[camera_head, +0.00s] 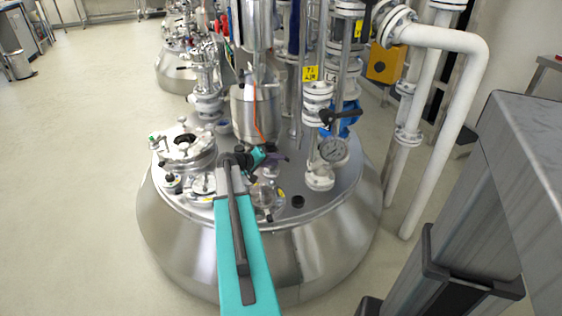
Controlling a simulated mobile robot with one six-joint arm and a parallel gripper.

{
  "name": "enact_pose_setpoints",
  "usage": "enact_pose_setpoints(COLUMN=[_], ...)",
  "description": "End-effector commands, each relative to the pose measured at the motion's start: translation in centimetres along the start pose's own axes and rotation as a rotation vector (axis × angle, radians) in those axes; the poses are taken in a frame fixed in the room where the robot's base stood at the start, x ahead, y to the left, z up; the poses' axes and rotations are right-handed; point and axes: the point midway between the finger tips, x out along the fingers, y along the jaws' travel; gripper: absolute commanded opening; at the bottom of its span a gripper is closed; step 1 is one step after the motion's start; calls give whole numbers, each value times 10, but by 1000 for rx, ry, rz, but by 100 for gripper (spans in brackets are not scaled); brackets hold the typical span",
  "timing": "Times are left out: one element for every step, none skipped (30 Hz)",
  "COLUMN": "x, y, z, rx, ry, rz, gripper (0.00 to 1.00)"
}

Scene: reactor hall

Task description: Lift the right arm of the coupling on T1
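The steel vessel (170,225) stands in the middle, its lid crowded with fittings. A small yellow tag (310,73) hangs on a pipe above it; its lettering is too small to read surely. I cannot single out the coupling or its right arm among the fittings. My teal arm reaches up from the bottom over the lid. My gripper (274,160) is small and dark at its end, pointing right, close above the glass-covered port (267,196). Its fingers are too small to tell whether they are open, shut or touching anything.
A pressure gauge (333,150), a black-handled valve (340,116) and a white flanged pipe (318,178) stand right of my gripper. A steel cylinder (254,112) rises behind it. A round manhole cover (187,147) is at left. Thick white pipes (446,120) run down at right.

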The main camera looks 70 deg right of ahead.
Motion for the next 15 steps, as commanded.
enact_pose_setpoints(x=[9, 13, 18, 21, 24, 28, 30, 32, 35, 36, 37, 38, 39, 39, 39], y=[-1, -1, -1, -1, -1, -1, -1, 0, 0, 0, 0, 0, 0, 0, 0], z=[0, 0, 0, -1, -1, -1, -1, 0, 0, 0, 0, 0, 0, 0, 0], rx=[0, 0, 0, 0, 0, 0, 0, 0, 0, 0, 0, 0, 0, 0, 0], ry=[-2, -2, -1, -1, 0, 0, 0, 0, 0, 0, 0, 1, 1, 1, 1], rz=[1, 1, 0, 0, 0, 0, 0, 0, 0, 0, 0, 0, 0, 0, 0], gripper=[26, 26, 26, 26, 26, 26, 26, 26, 26, 26, 26, 26, 26, 26, 26])
